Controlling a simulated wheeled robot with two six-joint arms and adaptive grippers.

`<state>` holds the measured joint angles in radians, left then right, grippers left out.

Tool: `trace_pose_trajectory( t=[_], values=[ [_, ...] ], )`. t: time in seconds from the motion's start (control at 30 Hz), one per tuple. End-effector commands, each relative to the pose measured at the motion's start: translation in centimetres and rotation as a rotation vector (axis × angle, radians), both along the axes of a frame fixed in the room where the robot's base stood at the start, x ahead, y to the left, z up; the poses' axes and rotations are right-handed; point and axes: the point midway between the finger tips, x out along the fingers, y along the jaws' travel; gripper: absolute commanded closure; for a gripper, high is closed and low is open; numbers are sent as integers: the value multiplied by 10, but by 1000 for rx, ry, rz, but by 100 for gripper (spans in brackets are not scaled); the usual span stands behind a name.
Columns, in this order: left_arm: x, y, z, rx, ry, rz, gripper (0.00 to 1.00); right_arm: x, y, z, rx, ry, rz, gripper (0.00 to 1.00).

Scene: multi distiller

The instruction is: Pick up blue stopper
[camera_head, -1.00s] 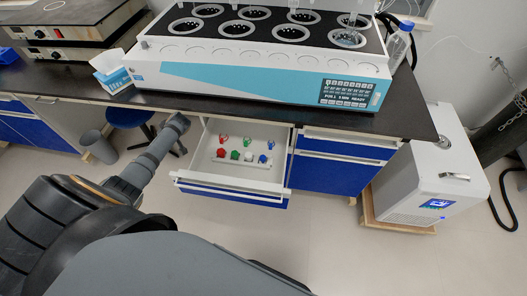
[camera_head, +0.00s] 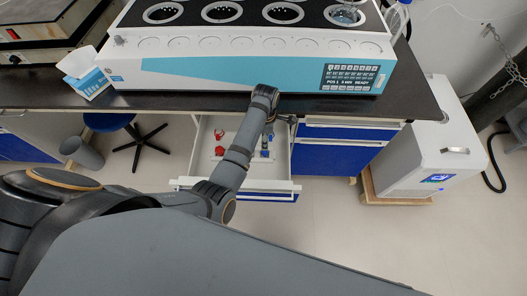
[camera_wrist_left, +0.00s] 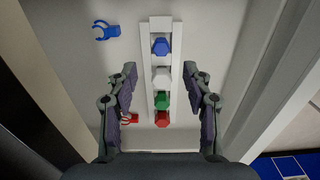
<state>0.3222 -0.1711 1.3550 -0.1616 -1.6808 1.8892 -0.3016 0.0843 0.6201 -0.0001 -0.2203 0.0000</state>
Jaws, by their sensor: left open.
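The blue stopper (camera_wrist_left: 160,46) stands at the far end of a white rack (camera_wrist_left: 151,62) in the left wrist view. In the head view the blue stopper (camera_head: 264,154) shows just below my left gripper (camera_head: 269,128), inside the open drawer (camera_head: 268,184). In the left wrist view my left gripper (camera_wrist_left: 160,72) is open and empty, its fingers on either side of the rack. My right gripper is not in view.
The green stopper (camera_wrist_left: 162,101) and red stopper (camera_wrist_left: 162,119) share the rack. A blue clip (camera_wrist_left: 105,31) and a red clip (camera_wrist_left: 130,118) lie beside it. Drawer walls surround the gripper; the black countertop (camera_head: 205,101) with a large distiller (camera_head: 250,75) is above and behind.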

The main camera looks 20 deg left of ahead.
Motion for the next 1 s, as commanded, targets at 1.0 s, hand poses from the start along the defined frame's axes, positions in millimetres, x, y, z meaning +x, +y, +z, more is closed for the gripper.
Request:
trace_pose_trajectory(
  t=[1.0],
  values=[
    [-5, 4, -83, 1, -1, -1, 60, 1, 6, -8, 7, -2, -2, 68]
  ],
)
